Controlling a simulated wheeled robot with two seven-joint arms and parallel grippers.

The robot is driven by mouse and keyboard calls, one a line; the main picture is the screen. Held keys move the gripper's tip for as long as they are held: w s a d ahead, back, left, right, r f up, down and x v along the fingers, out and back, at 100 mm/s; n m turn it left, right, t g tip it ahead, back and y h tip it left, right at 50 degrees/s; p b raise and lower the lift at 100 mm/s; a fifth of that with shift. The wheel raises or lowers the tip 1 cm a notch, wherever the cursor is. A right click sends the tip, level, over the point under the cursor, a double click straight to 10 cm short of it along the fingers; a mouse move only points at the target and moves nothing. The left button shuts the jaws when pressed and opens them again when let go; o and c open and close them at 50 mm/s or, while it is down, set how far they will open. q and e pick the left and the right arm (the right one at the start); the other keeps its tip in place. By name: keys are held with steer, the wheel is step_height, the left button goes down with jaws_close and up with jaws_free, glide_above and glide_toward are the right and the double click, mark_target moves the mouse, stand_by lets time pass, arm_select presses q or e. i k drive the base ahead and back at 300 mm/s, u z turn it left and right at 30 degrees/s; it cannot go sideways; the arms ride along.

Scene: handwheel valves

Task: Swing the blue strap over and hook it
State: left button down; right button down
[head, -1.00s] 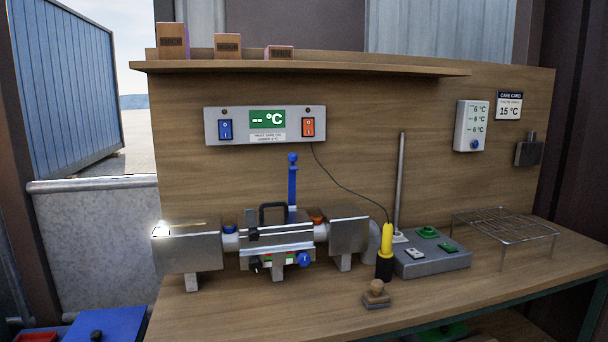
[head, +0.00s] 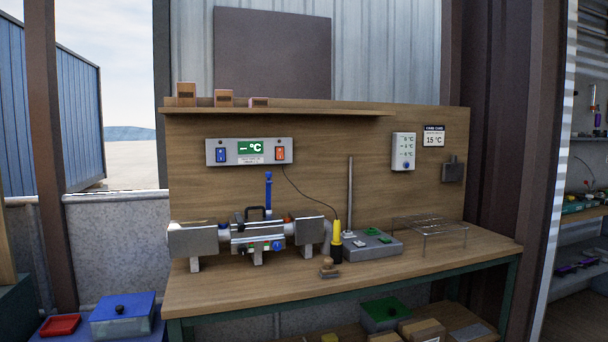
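The blue strap (head: 268,190) stands upright from the pipe assembly on the bench, rising above the silver clamp section (head: 258,238). Its top end is free and touches nothing. A dark handle (head: 255,212) sits on the clamp just left of the strap. Small blue and green parts show at the clamp's lower front; whether one is the hook is too small to tell. Neither of my grippers is in the head view.
The wooden bench (head: 440,258) has clear room at its front. A yellow and black probe (head: 337,240), a wooden stamp (head: 328,268), a grey box (head: 372,245) with a rod and a wire rack (head: 430,228) stand right of the pipe. A blue box (head: 122,318) is at lower left.

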mark_target(269, 174)
steer(key=z, duration=0.5)
steer(key=i, duration=1.85)
steer(key=u, duration=1)
